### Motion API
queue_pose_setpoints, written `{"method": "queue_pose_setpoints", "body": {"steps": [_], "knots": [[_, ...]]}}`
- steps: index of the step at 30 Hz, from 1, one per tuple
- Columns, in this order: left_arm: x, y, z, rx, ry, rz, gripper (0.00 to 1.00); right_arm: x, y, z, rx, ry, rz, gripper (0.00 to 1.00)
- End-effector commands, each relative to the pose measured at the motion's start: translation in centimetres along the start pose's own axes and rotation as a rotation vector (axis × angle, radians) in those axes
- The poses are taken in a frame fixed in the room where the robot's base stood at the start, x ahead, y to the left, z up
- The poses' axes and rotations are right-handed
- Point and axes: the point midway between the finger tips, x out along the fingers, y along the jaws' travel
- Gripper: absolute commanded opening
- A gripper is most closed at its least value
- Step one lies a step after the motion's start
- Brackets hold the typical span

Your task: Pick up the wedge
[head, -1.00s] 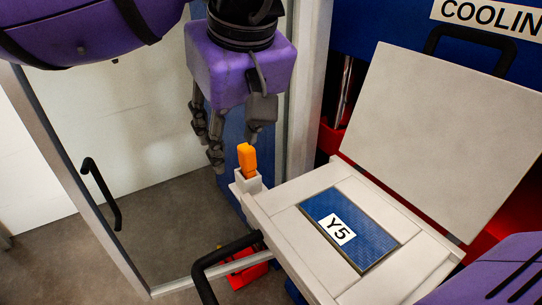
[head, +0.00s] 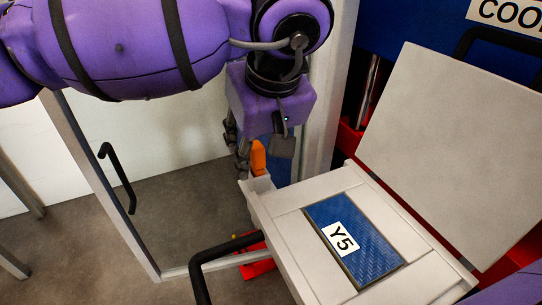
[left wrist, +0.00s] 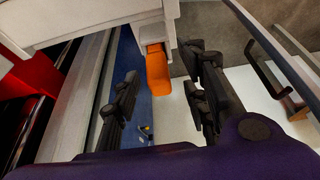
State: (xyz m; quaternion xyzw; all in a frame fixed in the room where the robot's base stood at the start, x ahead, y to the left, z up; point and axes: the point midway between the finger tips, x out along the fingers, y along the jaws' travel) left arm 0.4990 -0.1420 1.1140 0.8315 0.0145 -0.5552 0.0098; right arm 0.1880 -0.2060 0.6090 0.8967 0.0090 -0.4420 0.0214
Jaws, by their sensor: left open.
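The orange wedge (head: 258,157) stands upright in a small pale holder (head: 256,185) at the near left corner of a white box with a blue panel labelled Y5. My left gripper (head: 262,148) is open, with its fingers close to the wedge in the head view. In the left wrist view the wedge (left wrist: 157,70) shows between the two spread fingers of the left gripper (left wrist: 163,85), apart from both. The wedge's lower end is hidden in the holder. My right gripper is out of view.
The box's blue Y5 panel (head: 352,240) faces up, and a raised grey lid (head: 445,145) stands behind it. A black handle (head: 215,262) juts from the box's front. A glass door with a black handle (head: 118,178) is at left. Red parts lie below the box.

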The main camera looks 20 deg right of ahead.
Motion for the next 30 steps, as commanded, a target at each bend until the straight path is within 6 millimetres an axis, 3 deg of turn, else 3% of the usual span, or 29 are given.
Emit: {"method": "queue_pose_setpoints", "body": {"steps": [8,17,30], "knots": [[0.7,0.0,0.0,0.001,0.0,0.001,0.39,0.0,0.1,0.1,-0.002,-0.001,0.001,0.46],[0.6,0.0,0.0,0.001,0.0,0.0,0.0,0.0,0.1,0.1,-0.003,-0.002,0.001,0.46],[-0.3,0.0,-0.4,0.0,0.002,0.001,0.0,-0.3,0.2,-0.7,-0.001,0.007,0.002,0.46]]}}
